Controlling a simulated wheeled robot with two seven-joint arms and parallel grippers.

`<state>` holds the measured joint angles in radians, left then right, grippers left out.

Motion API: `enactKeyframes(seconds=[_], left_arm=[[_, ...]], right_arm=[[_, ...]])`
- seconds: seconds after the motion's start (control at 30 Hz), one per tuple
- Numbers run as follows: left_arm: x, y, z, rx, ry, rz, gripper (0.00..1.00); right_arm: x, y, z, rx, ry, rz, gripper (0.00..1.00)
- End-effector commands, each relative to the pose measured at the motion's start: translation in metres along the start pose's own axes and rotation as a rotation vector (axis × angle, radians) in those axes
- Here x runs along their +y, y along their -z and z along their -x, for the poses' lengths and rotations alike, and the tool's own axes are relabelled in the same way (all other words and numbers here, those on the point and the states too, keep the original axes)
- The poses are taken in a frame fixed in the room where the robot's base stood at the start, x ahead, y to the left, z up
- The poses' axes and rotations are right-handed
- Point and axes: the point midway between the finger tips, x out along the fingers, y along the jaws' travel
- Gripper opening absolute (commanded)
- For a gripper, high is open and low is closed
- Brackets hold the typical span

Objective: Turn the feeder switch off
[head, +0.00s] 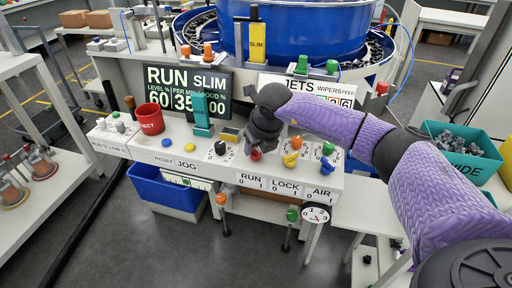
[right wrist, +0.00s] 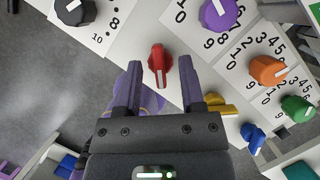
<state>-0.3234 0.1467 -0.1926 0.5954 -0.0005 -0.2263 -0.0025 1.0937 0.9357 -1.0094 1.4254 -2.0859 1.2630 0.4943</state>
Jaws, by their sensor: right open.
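A small red switch (head: 256,155) sits on the front of the white console, above the RUN label (head: 251,179) with its 0 and 1 marks. No label in view says feeder switch, and I cannot read which mark the red switch points to. My right gripper (head: 259,143) is over the red switch and partly hides it. In the right wrist view the red switch (right wrist: 158,64) shows between the tips of the open fingers (right wrist: 160,82), with a gap on each side. My left gripper is not in view.
A yellow switch (head: 290,160) and a blue switch (head: 325,163) stand to the right along the console edge. Black (head: 220,148), orange (head: 296,142) and green (head: 328,149) knobs are close by. A red cup (head: 149,119) and a teal paddle (head: 201,115) stand left. A blue bin (head: 165,190) sits below.

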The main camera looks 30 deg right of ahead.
Motion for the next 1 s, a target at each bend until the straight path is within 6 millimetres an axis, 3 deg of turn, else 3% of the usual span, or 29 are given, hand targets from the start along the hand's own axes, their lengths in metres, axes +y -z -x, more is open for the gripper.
enactKeyframes(seconds=[0.17, 0.4, 1.0], left_arm=[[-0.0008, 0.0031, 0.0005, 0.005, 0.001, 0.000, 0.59], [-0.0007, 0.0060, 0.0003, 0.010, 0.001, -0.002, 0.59], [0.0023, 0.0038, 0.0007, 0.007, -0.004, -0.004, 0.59]], right_arm=[[0.0001, -0.0004, 0.0006, -0.001, -0.001, 0.000, 0.50], [0.0002, -0.0003, 0.0007, -0.001, -0.001, 0.000, 0.01], [-0.0006, -0.0004, 0.0007, -0.001, -0.033, 0.078, 0.00]])
